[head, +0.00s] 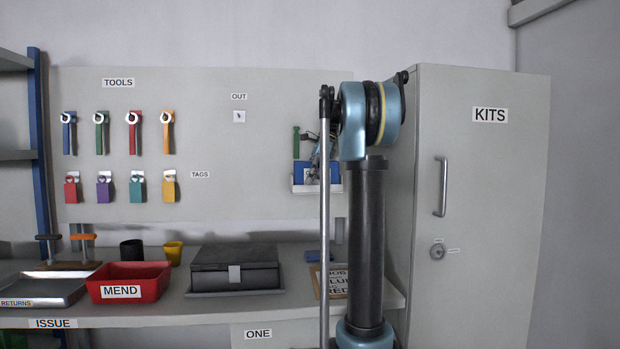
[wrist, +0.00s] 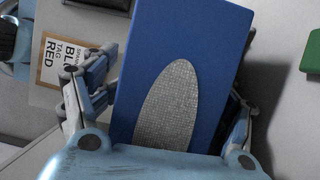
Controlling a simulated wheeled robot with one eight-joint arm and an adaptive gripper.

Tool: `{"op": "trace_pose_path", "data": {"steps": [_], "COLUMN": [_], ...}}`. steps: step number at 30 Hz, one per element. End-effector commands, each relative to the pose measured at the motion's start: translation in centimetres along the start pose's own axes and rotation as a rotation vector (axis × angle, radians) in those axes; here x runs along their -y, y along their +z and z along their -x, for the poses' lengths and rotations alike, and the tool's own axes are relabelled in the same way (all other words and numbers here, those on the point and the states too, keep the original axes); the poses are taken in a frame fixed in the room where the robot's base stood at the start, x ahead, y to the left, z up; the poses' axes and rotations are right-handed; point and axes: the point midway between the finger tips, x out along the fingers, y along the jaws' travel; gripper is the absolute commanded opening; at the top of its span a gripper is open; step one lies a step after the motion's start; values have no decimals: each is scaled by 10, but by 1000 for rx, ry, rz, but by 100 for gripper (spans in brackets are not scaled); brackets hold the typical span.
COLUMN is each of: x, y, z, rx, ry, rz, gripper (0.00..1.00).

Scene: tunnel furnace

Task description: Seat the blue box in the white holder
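The blue box (wrist: 190,45) fills the middle of the wrist view, with a grey textured oval on its face. My gripper (wrist: 170,105) has its fingers on both sides of the box and appears shut on it. In the head view, the white holder (head: 303,189) is on the wall panel, left of my arm's dark column. Blue shows just above its rim, partly behind my gripper (head: 318,155). I cannot tell whether the box is inside the holder or in front of it. The holder is not clearly visible in the wrist view.
A green piece (head: 296,142) is on the panel above the holder. Below is a bench with a black case (head: 235,268), a red MEND bin (head: 128,280) and a printed card (head: 338,281). The tall KITS cabinet (head: 485,210) stands close on the right.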

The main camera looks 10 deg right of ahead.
Motion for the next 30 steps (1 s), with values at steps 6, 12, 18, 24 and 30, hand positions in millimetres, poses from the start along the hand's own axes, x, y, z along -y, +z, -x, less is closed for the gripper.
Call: {"op": "trace_pose_path", "data": {"steps": [6, 12, 18, 24, 30], "x": [1, -2, -6, -16, -20], "y": [-4, 1, 2, 3, 2], "z": [2, 5, 29, 73, 108], "rx": [-10, -8, -7, -7, -7], "ry": [-16, -19, -25, -31, -31], "rz": [-5, 1, 3, 1, -1], "gripper": [82, 82, 82, 82, 82]}}
